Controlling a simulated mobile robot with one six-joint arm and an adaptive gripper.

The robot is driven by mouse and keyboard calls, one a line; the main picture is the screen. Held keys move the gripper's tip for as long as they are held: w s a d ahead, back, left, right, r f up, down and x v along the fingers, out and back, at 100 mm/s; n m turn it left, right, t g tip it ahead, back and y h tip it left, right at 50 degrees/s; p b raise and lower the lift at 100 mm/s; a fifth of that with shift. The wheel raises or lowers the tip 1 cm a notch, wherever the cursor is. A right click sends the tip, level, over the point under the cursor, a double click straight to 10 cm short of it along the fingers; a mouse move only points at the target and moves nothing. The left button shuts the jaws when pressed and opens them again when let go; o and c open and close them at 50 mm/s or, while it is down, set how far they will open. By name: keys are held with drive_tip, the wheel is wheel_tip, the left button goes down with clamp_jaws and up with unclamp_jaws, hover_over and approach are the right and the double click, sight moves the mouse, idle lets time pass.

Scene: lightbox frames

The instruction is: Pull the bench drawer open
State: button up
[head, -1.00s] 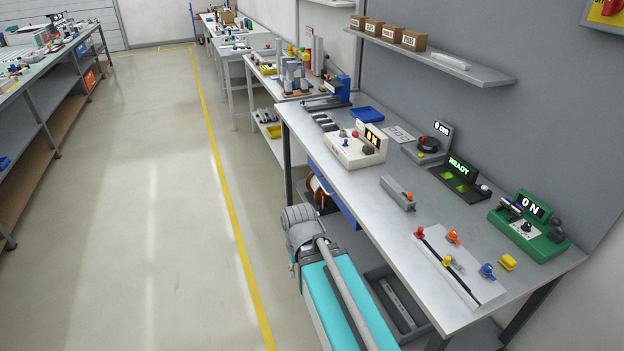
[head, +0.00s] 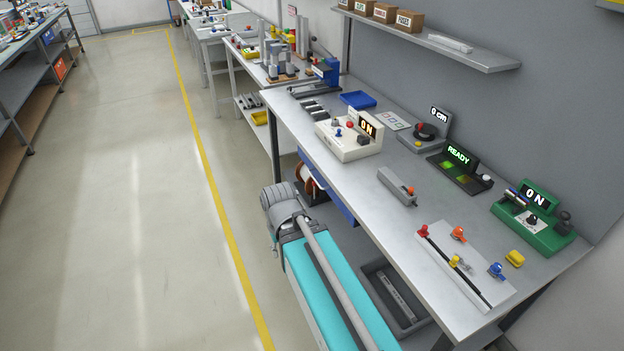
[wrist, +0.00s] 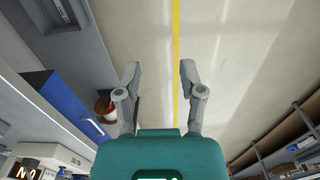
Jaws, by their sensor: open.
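The blue bench drawer (head: 327,186) hangs under the front edge of the workbench (head: 330,160), and I see no gap that shows it pulled out. In the wrist view its blue front (wrist: 62,98) is at the left, with a light handle (wrist: 95,126) on it. My gripper (wrist: 159,70) is open and empty in the wrist view, with bare floor between its fingers. It is to the right of the drawer there and apart from it. In the head view my arm stands beside the bench front, and the fingers are hidden.
A grey open bin (head: 396,300) and a reel (head: 310,180) are on the shelf under the bench. Several devices stand on the bench top, including a white box with an ON display (head: 349,137). The floor (head: 110,230) left of the bench is clear.

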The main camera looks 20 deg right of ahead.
drive_tip(key=n+t+h+b, duration=0.55)
drive_tip(key=h+b, duration=0.85)
drive_tip(key=b, duration=1.5)
approach(314, 179)
drive_tip(key=s+a+m+t, duration=0.1)
drive_tip(key=s+a+m, duration=0.1)
drive_tip(key=a, duration=0.1)
drive_tip(key=shift+w+f+n, duration=0.1)
drive_tip(key=shift+f+n, duration=0.1)
drive_tip(key=shift+n, duration=0.05)
drive_tip(key=shift+d, duration=0.1)
drive_tip(key=b+x, duration=0.1)
drive_tip(key=x, duration=0.5)
drive_tip(key=b+x, duration=0.2)
drive_tip(key=x, duration=0.5)
drive_tip(key=shift+w+d+r, duration=0.15)
drive_tip(key=shift+d, duration=0.2)
